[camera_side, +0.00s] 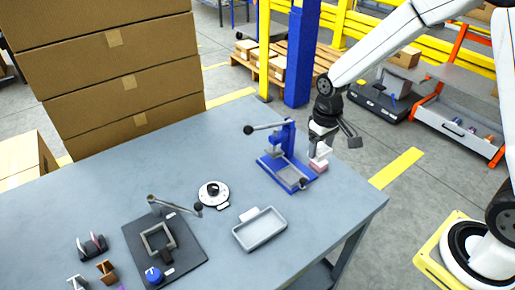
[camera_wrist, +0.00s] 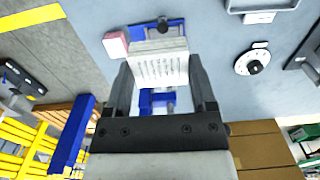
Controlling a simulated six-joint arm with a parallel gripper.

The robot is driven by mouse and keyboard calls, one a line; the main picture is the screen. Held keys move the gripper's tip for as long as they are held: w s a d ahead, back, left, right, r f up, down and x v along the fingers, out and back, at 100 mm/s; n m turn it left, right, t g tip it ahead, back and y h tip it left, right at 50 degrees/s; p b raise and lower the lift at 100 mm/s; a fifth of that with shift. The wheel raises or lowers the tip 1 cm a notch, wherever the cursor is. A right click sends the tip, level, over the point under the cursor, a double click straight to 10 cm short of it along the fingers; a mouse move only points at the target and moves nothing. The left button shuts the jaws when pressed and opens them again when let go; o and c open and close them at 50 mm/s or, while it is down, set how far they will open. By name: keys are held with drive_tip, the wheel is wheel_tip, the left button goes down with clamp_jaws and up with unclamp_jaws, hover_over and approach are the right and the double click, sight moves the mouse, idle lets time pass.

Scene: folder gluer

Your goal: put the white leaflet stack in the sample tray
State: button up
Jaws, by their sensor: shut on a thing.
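The white leaflet stack (camera_wrist: 160,70) is between the two fingers of my gripper (camera_wrist: 162,88) in the wrist view, with printed lines on its face. In the side view my gripper (camera_side: 321,143) is shut on the white stack (camera_side: 323,151) at the right end of the blue press, above the table. The sample tray (camera_side: 260,244) is a shallow grey tray near the table's front edge, left of and nearer than my gripper. It looks empty. Its edge shows at the top right of the wrist view (camera_wrist: 262,8).
A blue press (camera_side: 285,176) with a lever stands beside my gripper. A pink stack (camera_wrist: 115,45) lies close by. A white dial (camera_side: 213,195) and a black fixture plate (camera_side: 185,255) are to the left. Table space right of the tray is clear. Cartons (camera_side: 110,70) rise behind.

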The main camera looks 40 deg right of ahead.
drive_tip(key=shift+s+a+m, duration=0.25)
drive_tip(key=shift+a+m, duration=0.15)
drive_tip(key=shift+a, duration=0.05)
drive_tip(key=shift+s+a+m, duration=0.2)
drive_tip(key=shift+a+m, duration=0.2)
drive_tip(key=shift+a, duration=0.05)
drive_tip(key=s+a+f+m, duration=0.1)
drive_tip(key=s+a+m, duration=1.1)
drive_tip(key=m, duration=0.4)
drive_tip(key=shift+s+f, duration=0.2)
drive_tip(key=shift+f, duration=0.2)
drive_tip(key=shift+w+a, duration=0.1)
drive_tip(key=shift+a, duration=0.05)
drive_tip(key=w+a+f, duration=0.1)
drive_tip(key=w+f, duration=0.2)
drive_tip(key=w, duration=0.1)
drive_tip(key=w+a+f, duration=0.2)
drive_tip(key=w, duration=0.2)
drive_tip(key=w+a+f, duration=0.1)
drive_tip(key=w+f, duration=0.2)
drive_tip(key=shift+w+a+f, duration=0.25)
drive_tip(key=shift+w+f, duration=0.05)
drive_tip(key=shift+w, duration=0.1)
drive_tip(key=shift+w+a+f, duration=0.1)
drive_tip(key=shift+w+f, duration=0.2)
drive_tip(key=shift+f, duration=0.1)
